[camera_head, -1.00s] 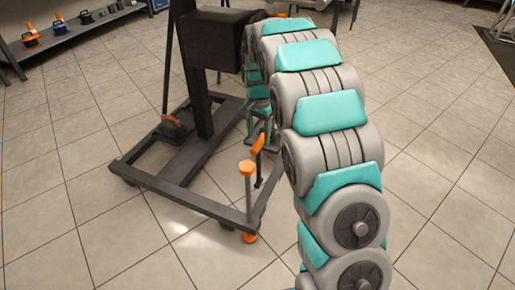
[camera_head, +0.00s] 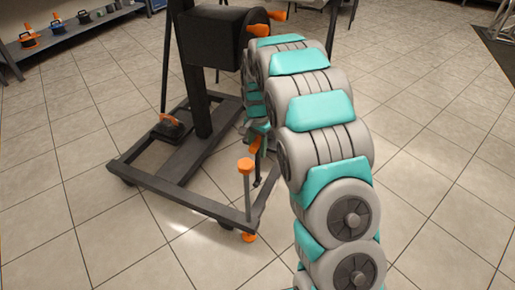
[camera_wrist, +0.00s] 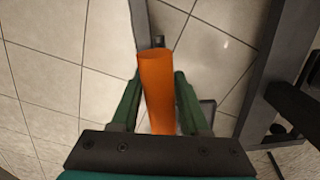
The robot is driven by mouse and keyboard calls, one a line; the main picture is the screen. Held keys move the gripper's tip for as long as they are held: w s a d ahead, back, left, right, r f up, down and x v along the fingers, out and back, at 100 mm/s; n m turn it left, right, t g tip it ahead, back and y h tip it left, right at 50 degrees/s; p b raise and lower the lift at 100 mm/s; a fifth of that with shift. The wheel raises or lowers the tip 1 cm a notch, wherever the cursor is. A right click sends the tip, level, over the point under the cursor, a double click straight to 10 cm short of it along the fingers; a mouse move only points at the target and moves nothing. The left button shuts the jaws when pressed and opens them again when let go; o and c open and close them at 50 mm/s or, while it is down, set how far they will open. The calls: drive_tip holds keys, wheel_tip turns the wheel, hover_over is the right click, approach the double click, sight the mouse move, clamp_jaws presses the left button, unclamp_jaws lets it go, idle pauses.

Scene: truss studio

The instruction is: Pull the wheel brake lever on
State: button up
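The brake lever, an orange grip (camera_head: 255,144), stands low at the right rear of the dark wheeled stand's base (camera_head: 168,180). In the wrist view the orange grip (camera_wrist: 157,92) is large and lies between the two green fingers of my gripper (camera_wrist: 157,95). The fingers flank it closely. A gap shows beside the grip near the palm, but I cannot tell whether the fingertips press on it. In the head view my gripper (camera_head: 262,126) comes down over the top of the grip, and my arm hides part of it.
An orange-topped upright post (camera_head: 246,188) stands at the base's near corner. A black housing (camera_head: 218,38) with orange knobs sits on the stand's column (camera_head: 197,95). A shelf (camera_head: 75,25) with several items stands at back left. Tiled floor around is clear.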

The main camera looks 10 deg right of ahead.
clamp_jaws()
idle(1.0)
